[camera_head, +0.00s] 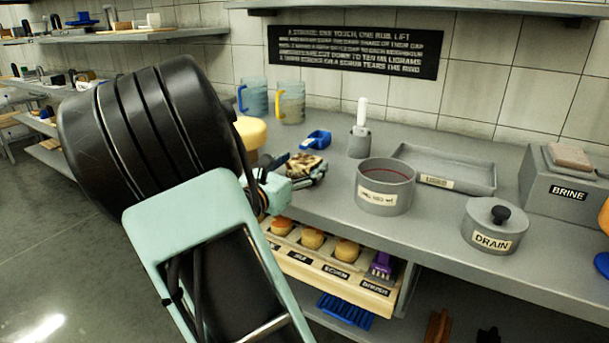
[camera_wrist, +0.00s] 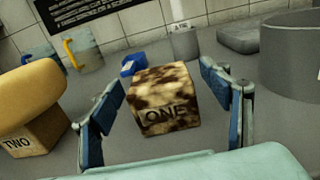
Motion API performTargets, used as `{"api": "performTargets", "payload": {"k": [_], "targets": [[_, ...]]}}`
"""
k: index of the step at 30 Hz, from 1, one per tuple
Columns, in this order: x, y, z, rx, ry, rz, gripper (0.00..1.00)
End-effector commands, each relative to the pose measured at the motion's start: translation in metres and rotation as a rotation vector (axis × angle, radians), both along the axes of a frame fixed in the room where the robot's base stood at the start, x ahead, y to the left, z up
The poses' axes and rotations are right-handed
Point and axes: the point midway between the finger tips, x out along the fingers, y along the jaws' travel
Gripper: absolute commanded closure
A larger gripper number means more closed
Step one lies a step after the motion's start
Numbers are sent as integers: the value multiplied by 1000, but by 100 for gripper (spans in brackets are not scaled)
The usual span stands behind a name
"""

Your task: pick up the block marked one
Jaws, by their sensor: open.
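The block marked ONE (camera_wrist: 165,98) has a mottled brown and cream surface and stands on the grey counter in the wrist view. In the head view the mottled brown and cream top (camera_head: 304,165) shows beside my gripper, partly hidden by it. My gripper (camera_wrist: 168,108) is open in the wrist view, with one blue-padded finger to the left of the block and one to the right. Gaps show between the block and both fingers. In the head view my gripper (camera_head: 300,178) is over the counter's front part, largely hidden by my arm.
A round grey pot (camera_head: 385,188) stands right on the counter (camera_head: 430,222). A blue object (camera_head: 317,139), two jugs (camera_head: 290,102) and a tray (camera_head: 450,172) are behind.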

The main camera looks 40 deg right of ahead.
Motion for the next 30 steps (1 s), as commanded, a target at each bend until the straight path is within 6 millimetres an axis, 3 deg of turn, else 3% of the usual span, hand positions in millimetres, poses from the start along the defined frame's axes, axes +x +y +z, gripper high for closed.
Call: {"api": "performTargets", "payload": {"k": [4, 11, 24, 30], "targets": [[6, -13, -2, 0, 1, 0, 29], [6, -15, -1, 0, 2, 1, 29], [6, -14, -1, 1, 1, 1, 75], [6, -14, 0, 0, 1, 1, 77]]}}
